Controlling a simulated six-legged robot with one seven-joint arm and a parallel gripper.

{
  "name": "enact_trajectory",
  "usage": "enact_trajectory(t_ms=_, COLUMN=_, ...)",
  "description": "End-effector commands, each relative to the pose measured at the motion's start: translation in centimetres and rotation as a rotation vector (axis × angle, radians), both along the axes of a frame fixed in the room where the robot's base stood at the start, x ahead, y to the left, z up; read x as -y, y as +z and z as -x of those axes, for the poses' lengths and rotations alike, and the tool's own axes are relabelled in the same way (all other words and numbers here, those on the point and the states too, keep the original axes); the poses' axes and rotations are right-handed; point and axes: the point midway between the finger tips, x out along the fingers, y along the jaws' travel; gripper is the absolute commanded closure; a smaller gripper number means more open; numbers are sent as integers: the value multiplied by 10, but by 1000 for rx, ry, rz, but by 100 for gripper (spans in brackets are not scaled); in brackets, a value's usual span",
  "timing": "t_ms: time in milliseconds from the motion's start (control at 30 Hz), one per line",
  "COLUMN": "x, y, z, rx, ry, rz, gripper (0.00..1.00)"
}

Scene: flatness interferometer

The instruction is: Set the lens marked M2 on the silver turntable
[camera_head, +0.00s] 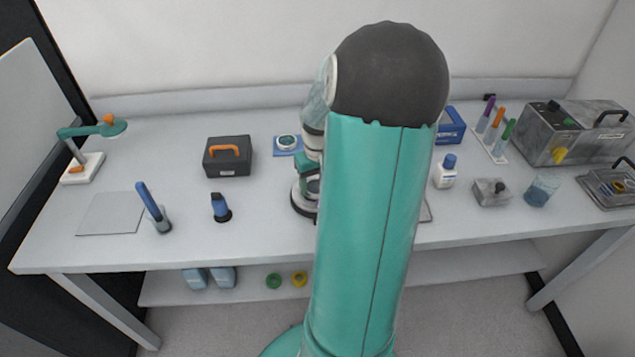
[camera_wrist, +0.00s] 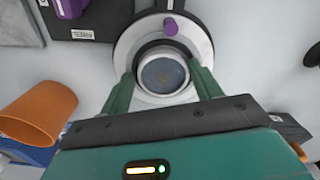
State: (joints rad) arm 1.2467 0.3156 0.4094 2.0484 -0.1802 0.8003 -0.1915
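In the wrist view, the lens (camera_wrist: 163,74), a round glass in a pale ring, sits between the two green fingers of my gripper (camera_wrist: 162,72). The fingers appear to press on both sides of its ring. No M2 mark is readable. Behind the lens is the round silver turntable (camera_wrist: 203,52) with a dark rim. The lens is over its lower middle; I cannot tell whether they touch. In the head view, my green gripper (camera_head: 306,166) is at the instrument with the black round base (camera_head: 300,207), largely hidden by my arm.
A purple knob (camera_wrist: 171,26) stands close to the lens. An orange cup-like piece (camera_wrist: 38,112) lies at left in the wrist view.

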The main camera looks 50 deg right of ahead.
Motion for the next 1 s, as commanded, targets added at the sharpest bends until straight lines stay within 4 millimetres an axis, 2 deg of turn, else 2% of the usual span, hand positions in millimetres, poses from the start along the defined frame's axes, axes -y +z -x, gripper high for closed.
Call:
enact_trajectory(t_ms=33, x=-5, y=-11, z=1, rx=-5, ry=5, rz=-16, gripper=24)
enact_trajectory(t_ms=67, x=-5, y=-11, z=1, rx=-5, ry=6, rz=-16, gripper=18)
enact_trajectory(t_ms=733, x=-9, y=-10, z=-3, rx=0, ry=12, rz=-20, gripper=18)
enact_trajectory(t_ms=867, x=-9, y=-2, z=-4, rx=1, ry=12, rz=-17, gripper=18)
enact_trajectory(t_ms=1000, x=-7, y=23, z=-1, rx=4, ry=8, rz=-10, gripper=18)
